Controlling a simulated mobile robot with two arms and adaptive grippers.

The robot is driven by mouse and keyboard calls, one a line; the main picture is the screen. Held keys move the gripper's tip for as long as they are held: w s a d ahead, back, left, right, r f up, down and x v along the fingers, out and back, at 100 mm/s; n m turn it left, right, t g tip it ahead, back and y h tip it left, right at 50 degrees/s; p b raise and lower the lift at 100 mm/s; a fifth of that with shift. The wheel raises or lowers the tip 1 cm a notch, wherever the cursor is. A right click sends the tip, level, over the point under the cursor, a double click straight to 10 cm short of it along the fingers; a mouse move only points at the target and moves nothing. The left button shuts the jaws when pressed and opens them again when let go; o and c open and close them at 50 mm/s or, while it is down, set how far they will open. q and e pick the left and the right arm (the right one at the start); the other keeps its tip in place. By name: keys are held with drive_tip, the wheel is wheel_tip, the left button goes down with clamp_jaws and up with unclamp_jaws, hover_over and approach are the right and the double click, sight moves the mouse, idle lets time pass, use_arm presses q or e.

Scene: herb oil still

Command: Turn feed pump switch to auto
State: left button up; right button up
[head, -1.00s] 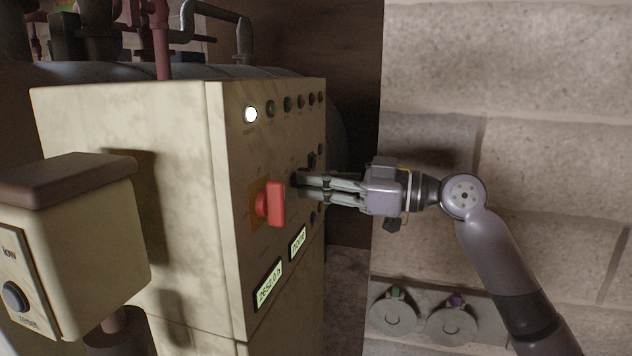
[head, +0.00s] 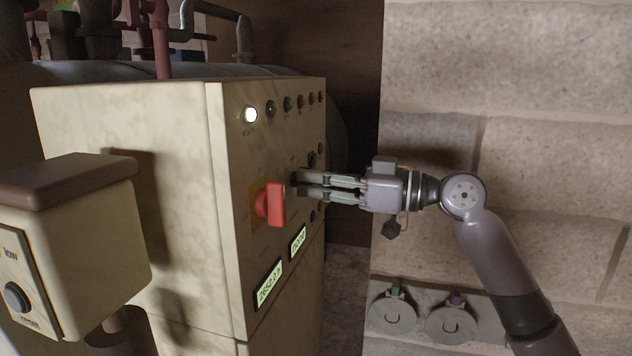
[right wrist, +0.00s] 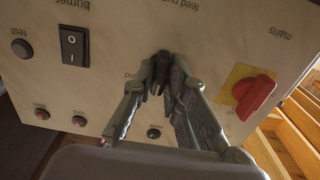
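The feed pump switch (right wrist: 162,62) is a small black knob on the cream control panel (head: 235,170). In the right wrist view the panel appears upside down, with part of the "feed pump" lettering near the top edge. My right gripper (right wrist: 160,75) has its two fingertips on either side of the knob, closed on it. The fingers hide much of the knob, and I cannot read its position. In the head view the right gripper (head: 305,186) reaches in from the right to the panel face, just beyond the red mains switch. My left gripper is not in view.
The red mains switch (head: 270,204) protrudes close to my fingers. The burner rocker (right wrist: 73,46) and test button (right wrist: 22,48) are on the other side. A row of lamps with one lit white lamp (head: 250,114) is above. A cream box (head: 95,240) stands at front left.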

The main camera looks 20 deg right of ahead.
drive_tip(key=o, duration=0.3)
drive_tip(key=shift+o, duration=0.2)
drive_tip(key=v, duration=1.2)
